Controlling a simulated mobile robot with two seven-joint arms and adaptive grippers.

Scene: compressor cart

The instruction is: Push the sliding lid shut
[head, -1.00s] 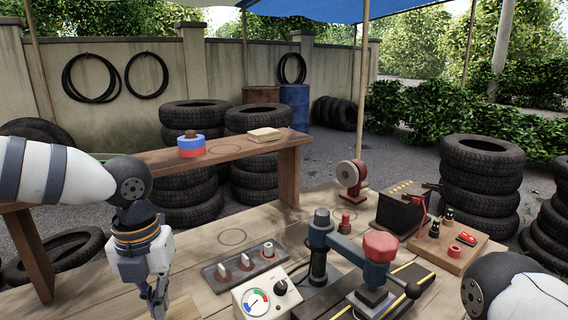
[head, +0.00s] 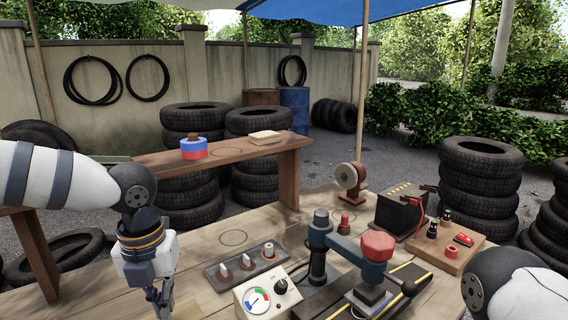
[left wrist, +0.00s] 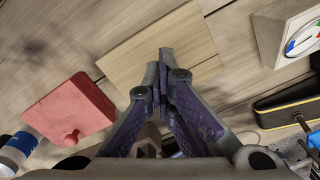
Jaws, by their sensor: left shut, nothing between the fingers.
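My left gripper (head: 160,304) points down over the near left part of the wooden table; its fingers are together and hold nothing. In the left wrist view its fingertips (left wrist: 164,62) are in front of a pale, smooth wooden panel (left wrist: 122,62), which may be the sliding lid. I cannot tell whether the tips touch it or how far open the lid is. A red block with a small round knob (left wrist: 70,108) lies to the left of the panel in that view. My right gripper is out of view; only part of its arm shows at the lower right.
A gauge box (head: 266,296) and a plate with several switches (head: 244,263) stand right of the left gripper. A press with a red head (head: 376,244) stands further right. A raised bench (head: 228,151) crosses behind. Some tabletop (head: 232,238) is bare.

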